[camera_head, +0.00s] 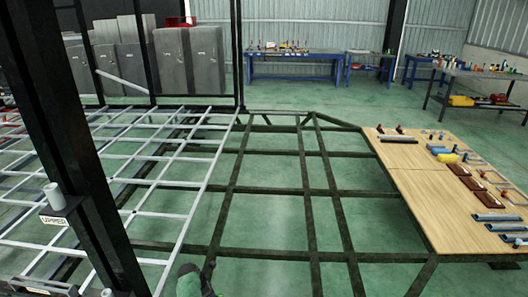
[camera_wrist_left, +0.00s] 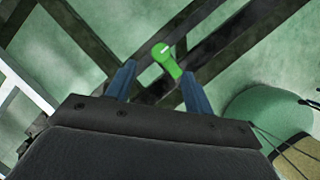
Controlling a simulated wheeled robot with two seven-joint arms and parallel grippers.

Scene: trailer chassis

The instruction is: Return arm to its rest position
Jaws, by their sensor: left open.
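My left gripper (camera_wrist_left: 159,72) shows in the left wrist view with its two blue-grey fingers spread apart. A small bright green piece (camera_wrist_left: 165,58) with a rounded end shows between and just beyond the fingertips, over the dark frame beams. I cannot tell its distance or whether it touches a finger. Nothing is visibly clamped. In the head view, a dark and green shape at the bottom edge is mostly cut off, and I cannot make out a gripper there. My right gripper is in neither view.
The dark chassis frame (camera_head: 308,190) spans the floor ahead, with a light grey grid (camera_head: 150,214) at left. A black upright post (camera_head: 75,150) stands close at left. A wooden table (camera_head: 415,190) with tools and parts is at right. Blue workbenches (camera_head: 293,56) stand far back.

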